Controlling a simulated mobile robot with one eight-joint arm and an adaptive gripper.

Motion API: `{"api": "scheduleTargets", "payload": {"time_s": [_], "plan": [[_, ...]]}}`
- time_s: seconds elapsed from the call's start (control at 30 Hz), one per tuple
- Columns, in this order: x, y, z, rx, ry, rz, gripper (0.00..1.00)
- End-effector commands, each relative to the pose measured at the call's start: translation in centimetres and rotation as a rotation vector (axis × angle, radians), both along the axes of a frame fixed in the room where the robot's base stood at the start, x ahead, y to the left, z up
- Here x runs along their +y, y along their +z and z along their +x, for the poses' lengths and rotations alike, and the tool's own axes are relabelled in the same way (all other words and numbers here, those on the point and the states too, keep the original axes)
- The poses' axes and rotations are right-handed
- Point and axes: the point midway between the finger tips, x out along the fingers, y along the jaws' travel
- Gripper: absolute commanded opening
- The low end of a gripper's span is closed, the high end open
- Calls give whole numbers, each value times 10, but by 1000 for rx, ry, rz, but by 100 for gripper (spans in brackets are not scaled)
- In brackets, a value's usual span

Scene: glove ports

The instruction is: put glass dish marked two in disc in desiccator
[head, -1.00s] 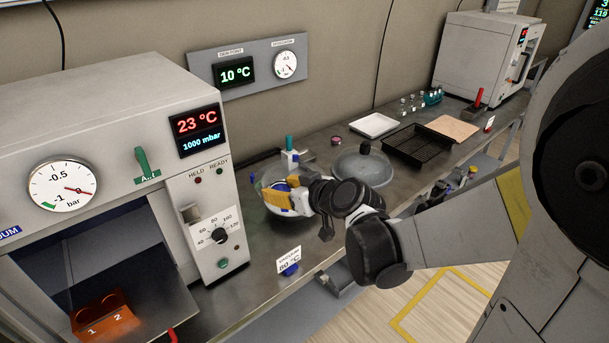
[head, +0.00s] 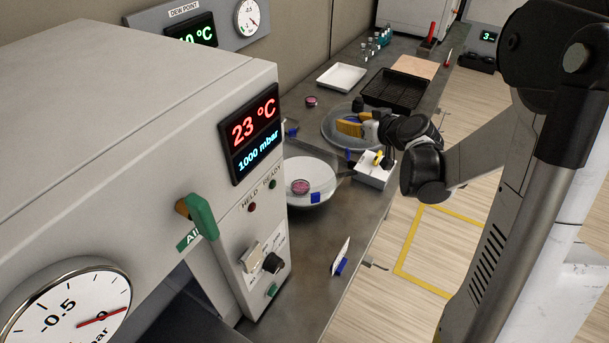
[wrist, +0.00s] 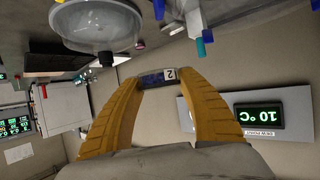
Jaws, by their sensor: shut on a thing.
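My gripper (head: 345,127) is shut on a dish with a tag marked 2 (wrist: 169,74); in the wrist view the dish shows edge-on, dark blue, between the yellow fingers. In the head view my fingers hide most of it. The open desiccator bowl (head: 325,197) stands on the bench beside the oven, with a white disc (head: 302,168) inside. A small pink dish (head: 300,187) sits at the disc's front. My gripper is beyond the bowl and to its right in the picture, in front of the clear domed lid (head: 335,138), which also shows in the wrist view (wrist: 97,25).
The vacuum oven (head: 150,130) blocks the left and hides part of the bowl's edge. A white box (head: 375,172) stands right of the bowl. A white tray (head: 341,77), a black tray (head: 395,90) and another pink dish (head: 311,101) lie farther back. The front bench strip is mostly clear.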

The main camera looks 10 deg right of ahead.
Motion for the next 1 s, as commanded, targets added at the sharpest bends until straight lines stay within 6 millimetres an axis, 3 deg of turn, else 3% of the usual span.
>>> {"api": "scheduleTargets", "payload": {"time_s": [0.13, 0.3, 0.5, 0.73, 1.0], "plan": [[19, -18, 4, 0, 2, 0, 17], [63, -45, 7, 0, 5, -1, 17], [102, -67, 10, 0, 2, 0, 17], [113, -77, 11, -1, -3, 1, 17], [112, -114, 11, -1, -3, 1, 17]]}}
